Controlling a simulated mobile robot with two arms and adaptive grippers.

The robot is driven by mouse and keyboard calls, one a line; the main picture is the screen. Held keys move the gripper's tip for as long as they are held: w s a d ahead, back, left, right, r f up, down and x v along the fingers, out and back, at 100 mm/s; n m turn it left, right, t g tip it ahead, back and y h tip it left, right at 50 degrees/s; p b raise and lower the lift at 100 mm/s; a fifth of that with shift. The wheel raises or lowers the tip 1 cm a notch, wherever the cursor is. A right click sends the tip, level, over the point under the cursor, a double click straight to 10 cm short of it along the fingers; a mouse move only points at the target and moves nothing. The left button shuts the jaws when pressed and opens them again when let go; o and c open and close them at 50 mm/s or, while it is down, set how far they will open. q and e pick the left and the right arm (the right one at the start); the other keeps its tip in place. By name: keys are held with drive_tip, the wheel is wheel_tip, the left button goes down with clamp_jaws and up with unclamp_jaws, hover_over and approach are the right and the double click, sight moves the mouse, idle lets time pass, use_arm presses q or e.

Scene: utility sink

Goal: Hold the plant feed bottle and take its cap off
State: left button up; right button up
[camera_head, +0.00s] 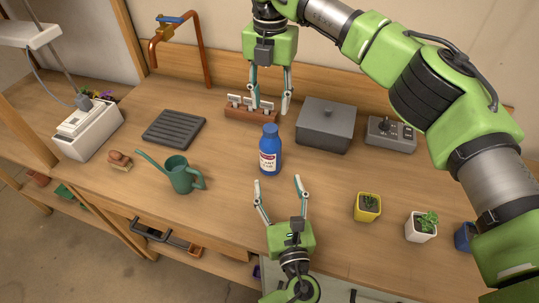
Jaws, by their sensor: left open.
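The plant feed bottle (270,158) is blue with a pale label and stands upright on the wooden bench near the middle. Its blue cap (270,129) is on top. My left gripper (277,184) is open below the bottle in the picture, its fingers pointing toward the bottle, apart from it. My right gripper (271,108) is open and empty, pointing down above and behind the bottle in the picture. Neither gripper appears to hold anything.
A teal watering can (181,177) stands left of the bottle. A grey box (325,125) and a control unit (390,135) stand behind right. Potted plants (368,206) (421,226) are at the right. A wooden label rack (240,112) lies behind the bottle.

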sight(272, 159)
use_arm(q)
drive_tip(key=w, duration=0.4)
drive_tip(key=w+a, duration=0.1)
drive_tip(key=w, duration=0.3)
drive_tip(key=w+a, duration=0.1)
drive_tip(key=w, duration=0.3)
drive_tip(key=shift+r, duration=0.2)
use_arm(e)
drive_tip(key=shift+s+r, duration=0.15)
drive_tip(key=shift+s, duration=0.15)
use_arm(q)
clamp_jaws()
use_arm(e)
drive_tip(key=m, duration=0.3)
drive_tip(key=shift+m, duration=0.4)
drive_tip(key=m, duration=1.4)
drive_tip(key=shift+f, duration=4)
